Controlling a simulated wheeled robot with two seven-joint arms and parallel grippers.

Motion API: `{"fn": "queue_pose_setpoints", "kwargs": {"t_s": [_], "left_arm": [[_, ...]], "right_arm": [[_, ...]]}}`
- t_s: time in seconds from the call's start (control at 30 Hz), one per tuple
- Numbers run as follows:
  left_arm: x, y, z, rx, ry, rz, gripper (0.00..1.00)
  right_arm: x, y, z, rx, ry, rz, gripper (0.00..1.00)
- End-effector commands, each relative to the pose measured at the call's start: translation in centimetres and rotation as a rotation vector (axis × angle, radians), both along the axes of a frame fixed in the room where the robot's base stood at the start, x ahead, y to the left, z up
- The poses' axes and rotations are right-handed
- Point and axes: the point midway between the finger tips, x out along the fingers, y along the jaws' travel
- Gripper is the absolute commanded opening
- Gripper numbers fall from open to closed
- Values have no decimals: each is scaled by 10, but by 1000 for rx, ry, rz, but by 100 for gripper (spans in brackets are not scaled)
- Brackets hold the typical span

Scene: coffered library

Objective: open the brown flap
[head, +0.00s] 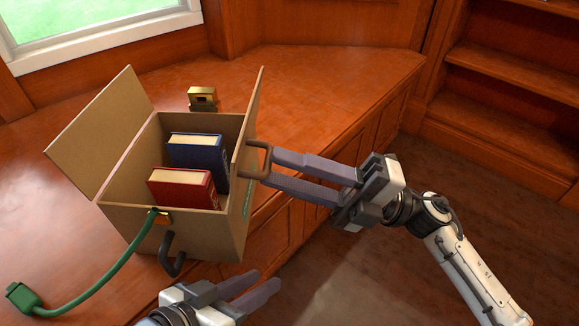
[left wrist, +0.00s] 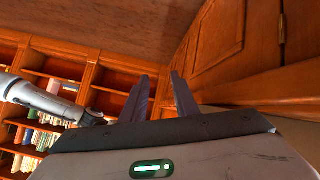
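A cardboard box (head: 206,233) stands open on the wooden bench top. Its left flap (head: 97,128) leans outward. My left gripper (head: 262,283) is open and empty in front of the box, low in the head view. Its spread fingers show in the left wrist view (left wrist: 158,85).
Inside the box are a blue book (head: 201,157) and a red book (head: 182,191). A dark hook handle (head: 172,262) and a green cable (head: 120,262) are at its front. A brass object (head: 202,98) stands behind. Bench top is clear at the back right.

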Motion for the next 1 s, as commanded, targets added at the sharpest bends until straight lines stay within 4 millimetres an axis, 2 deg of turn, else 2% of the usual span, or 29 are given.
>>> {"fn": "queue_pose_setpoints", "kwargs": {"t_s": [0.33,0.7,0.83,1.0], "left_arm": [[0,0,0,4,2,-1,27],[-1,5,-6,34,26,0,27],[-2,6,-12,46,38,1,27],[-2,7,-12,50,38,1,27]], "right_arm": [[1,-8,0,4,-1,-4,27],[1,-71,-25,0,1,-4,27],[0,-87,-32,1,1,-2,27],[-1,-96,-36,3,-1,0,27]]}}
